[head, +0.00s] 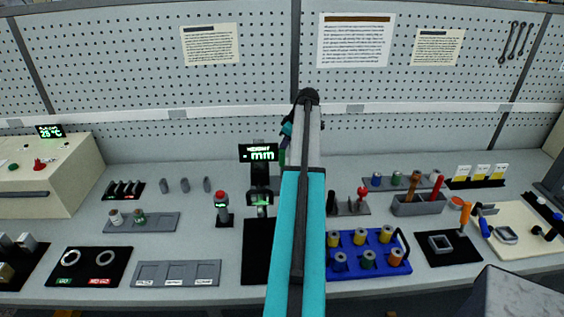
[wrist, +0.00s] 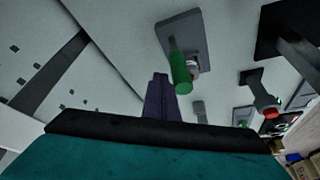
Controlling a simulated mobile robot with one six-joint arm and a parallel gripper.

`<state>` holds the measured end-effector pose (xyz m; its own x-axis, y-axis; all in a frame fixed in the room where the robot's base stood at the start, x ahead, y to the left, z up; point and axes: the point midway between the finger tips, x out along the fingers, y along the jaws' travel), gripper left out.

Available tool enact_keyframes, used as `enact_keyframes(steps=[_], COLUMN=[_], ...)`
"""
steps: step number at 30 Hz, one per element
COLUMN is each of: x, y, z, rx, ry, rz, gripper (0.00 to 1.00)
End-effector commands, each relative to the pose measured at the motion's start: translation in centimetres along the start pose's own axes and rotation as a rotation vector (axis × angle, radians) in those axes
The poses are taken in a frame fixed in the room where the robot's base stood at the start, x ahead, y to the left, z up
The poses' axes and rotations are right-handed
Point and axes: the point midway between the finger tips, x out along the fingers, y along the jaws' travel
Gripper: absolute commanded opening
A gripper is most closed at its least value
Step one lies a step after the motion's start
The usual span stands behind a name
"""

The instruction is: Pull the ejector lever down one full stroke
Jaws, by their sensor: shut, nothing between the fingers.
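A green cylindrical grip (wrist: 181,80), which looks like the ejector lever's handle, stands out from a grey plate (wrist: 196,28) in the wrist view. In the head view a sliver of green (head: 281,158) shows just left of my arm; the rest of the lever is hidden behind the arm. My gripper (wrist: 160,75) shows as dark purple fingers, shut and empty. Its tips appear just left of the green grip in the wrist view; I cannot tell whether they touch it. In the head view my arm mostly hides the gripper.
A display reading mm (head: 259,153) stands left of my arm. A red-topped device (head: 221,205) is further left. A blue tray (head: 398,268) with several spools sits to the right. A pegboard (head: 130,60) closes off the back of the bench.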

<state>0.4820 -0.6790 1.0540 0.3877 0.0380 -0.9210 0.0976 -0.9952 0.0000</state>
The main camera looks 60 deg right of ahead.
Motion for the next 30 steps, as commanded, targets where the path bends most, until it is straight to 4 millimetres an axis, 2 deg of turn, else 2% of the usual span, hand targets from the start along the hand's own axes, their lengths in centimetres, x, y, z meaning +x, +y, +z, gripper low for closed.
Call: enact_keyframes(steps=[18,30], x=[-0.5,-0.5], y=[-1.5,-1.6], z=[0.8,0.8], rx=[0.000,0.001], ry=[0.000,0.000], rz=[0.000,0.000], gripper=[0.00,0.00])
